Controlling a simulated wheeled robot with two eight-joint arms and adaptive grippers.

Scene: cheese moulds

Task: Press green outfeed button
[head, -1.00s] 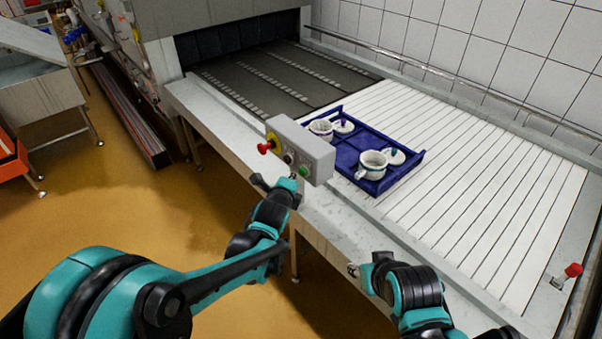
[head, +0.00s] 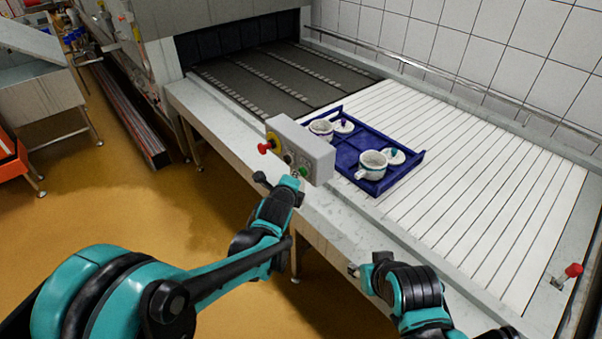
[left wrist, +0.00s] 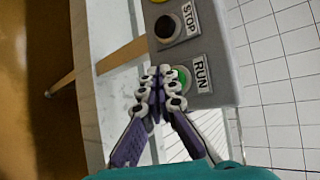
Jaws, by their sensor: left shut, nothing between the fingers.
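The green button (left wrist: 182,78) sits beside the RUN label on a grey control box (head: 315,157). It also shows in the head view (head: 304,171) as a small green spot low on the box's face. My left gripper (left wrist: 161,77) is shut and empty. Its fingertips are at the green button and cover part of it in the left wrist view; I cannot tell whether they touch it. In the head view the left gripper (head: 297,175) is just in front of the box. My right gripper (head: 353,270) is by the conveyor's front edge; its fingers are unclear.
A black button (left wrist: 165,27) with a STOP label is beside the green one. A red knob (head: 265,147) sticks out from the box's left end. A blue tray (head: 347,164) with white moulds and lids lies on the white slatted conveyor (head: 480,190) behind the box.

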